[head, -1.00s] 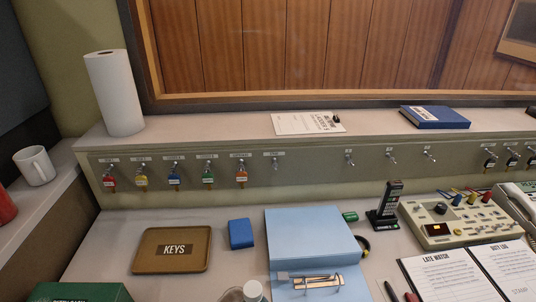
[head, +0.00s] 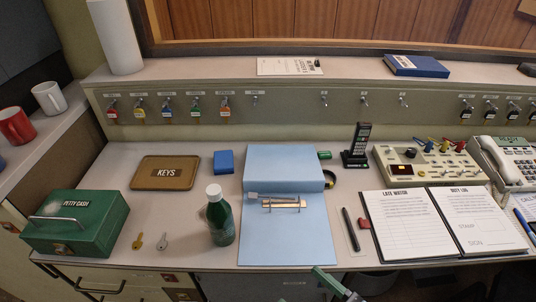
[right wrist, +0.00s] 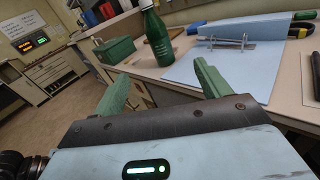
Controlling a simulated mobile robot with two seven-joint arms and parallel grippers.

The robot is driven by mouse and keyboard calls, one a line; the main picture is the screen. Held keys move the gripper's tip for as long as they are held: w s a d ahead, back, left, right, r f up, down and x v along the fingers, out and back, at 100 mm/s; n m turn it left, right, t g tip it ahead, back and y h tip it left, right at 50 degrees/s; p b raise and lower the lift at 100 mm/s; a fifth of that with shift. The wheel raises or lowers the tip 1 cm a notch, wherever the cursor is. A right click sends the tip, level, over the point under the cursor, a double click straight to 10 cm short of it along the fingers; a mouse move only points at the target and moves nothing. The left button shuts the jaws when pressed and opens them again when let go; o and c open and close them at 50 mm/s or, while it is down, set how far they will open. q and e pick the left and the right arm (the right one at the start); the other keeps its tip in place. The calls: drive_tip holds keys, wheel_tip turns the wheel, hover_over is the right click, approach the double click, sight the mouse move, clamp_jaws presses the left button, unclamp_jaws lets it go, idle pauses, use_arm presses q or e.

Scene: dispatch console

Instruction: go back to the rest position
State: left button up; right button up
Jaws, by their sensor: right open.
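My right gripper (right wrist: 162,76) shows in the right wrist view with its two green fingers spread apart and nothing between them. It is in front of the console's near edge. In the head view a green finger (head: 328,280) shows at the bottom edge, just off the desk edge near the blue binder; the rest of that gripper is cut off. My left gripper is in neither view.
The desk holds a green cash box (head: 78,222), keys tray (head: 143,183), green bottle (head: 221,218), open blue binder (head: 285,235), log folder (head: 437,250), handset (head: 357,148) and telephone (head: 505,165). Two loose keys lie left of the bottle. The floor shows beside the desk.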

use_arm(q)
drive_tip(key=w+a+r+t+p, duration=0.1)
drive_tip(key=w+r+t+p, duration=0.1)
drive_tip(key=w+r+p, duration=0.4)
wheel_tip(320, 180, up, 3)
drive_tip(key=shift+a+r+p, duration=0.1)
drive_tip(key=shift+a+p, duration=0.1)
drive_tip(key=shift+p, duration=0.3)
use_arm(e)
drive_tip(key=s+d+f+n+g+h, duration=0.2)
drive_tip(key=s+d+f+n+h, duration=0.3)
drive_tip(key=n, duration=1)
drive_tip(key=s+d+f+n+g+h, duration=0.2)
drive_tip(key=s+d+f+n+h, duration=0.3)
drive_tip(key=s+f+n, duration=0.5)
drive_tip(key=s+d+n, duration=0.1)
drive_tip(key=d+n, duration=0.1)
drive_tip(key=n, duration=0.3)
drive_tip(key=shift+d+n, duration=0.2)
drive_tip(key=shift+n, duration=0.1)
